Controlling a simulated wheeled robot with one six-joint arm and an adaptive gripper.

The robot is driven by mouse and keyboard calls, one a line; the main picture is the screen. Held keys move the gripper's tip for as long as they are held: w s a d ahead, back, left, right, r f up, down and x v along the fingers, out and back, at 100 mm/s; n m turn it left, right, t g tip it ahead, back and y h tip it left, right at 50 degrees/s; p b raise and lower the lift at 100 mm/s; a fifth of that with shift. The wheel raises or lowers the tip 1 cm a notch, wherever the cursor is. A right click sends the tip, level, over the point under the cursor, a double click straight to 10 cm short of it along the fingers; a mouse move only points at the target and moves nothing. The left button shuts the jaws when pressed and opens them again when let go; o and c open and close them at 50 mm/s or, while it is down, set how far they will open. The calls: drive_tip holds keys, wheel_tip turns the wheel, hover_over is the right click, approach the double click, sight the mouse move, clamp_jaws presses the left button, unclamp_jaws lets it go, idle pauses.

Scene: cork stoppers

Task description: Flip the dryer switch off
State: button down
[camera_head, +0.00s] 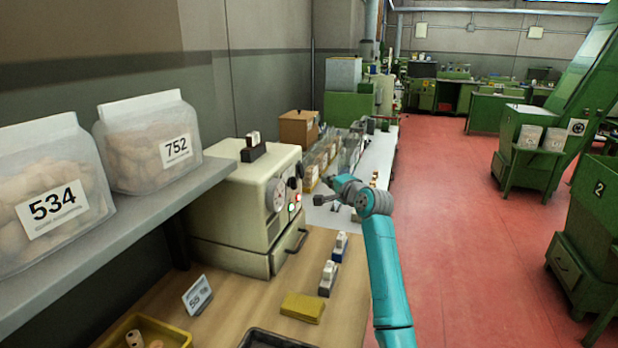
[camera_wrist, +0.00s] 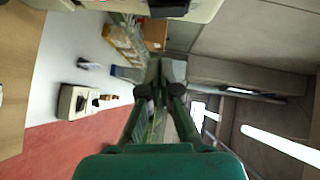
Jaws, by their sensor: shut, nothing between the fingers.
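The dryer (camera_head: 240,200) is a cream box on the wooden table, with round dials on its front face. A small red-lit switch (camera_head: 297,198) shows at the right side of that face. My gripper (camera_head: 328,190) is shut and empty, a little to the right of the dryer's front and apart from it. In the wrist view my gripper (camera_wrist: 161,75) points away from the camera, and a cream edge of the dryer (camera_wrist: 75,5) shows along the top. The switch cannot be made out there, and its position is too small to tell.
A black-based block (camera_head: 252,152) stands on the dryer. A shelf (camera_head: 140,225) at left holds bags of corks (camera_head: 150,140). Clear bins (camera_head: 325,155) stand behind.

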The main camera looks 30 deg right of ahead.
sight(303, 174)
drive_tip(key=w+a+f, duration=0.1)
drive_tip(key=w, duration=0.7)
drive_tip(key=shift+a+f, duration=0.2)
drive_tip(key=shift+a, duration=0.2)
drive_tip(key=shift+w+a+f+t, duration=0.1)
drive_tip(key=shift+w+a+t, duration=0.1)
drive_tip(key=shift+t, duration=0.1)
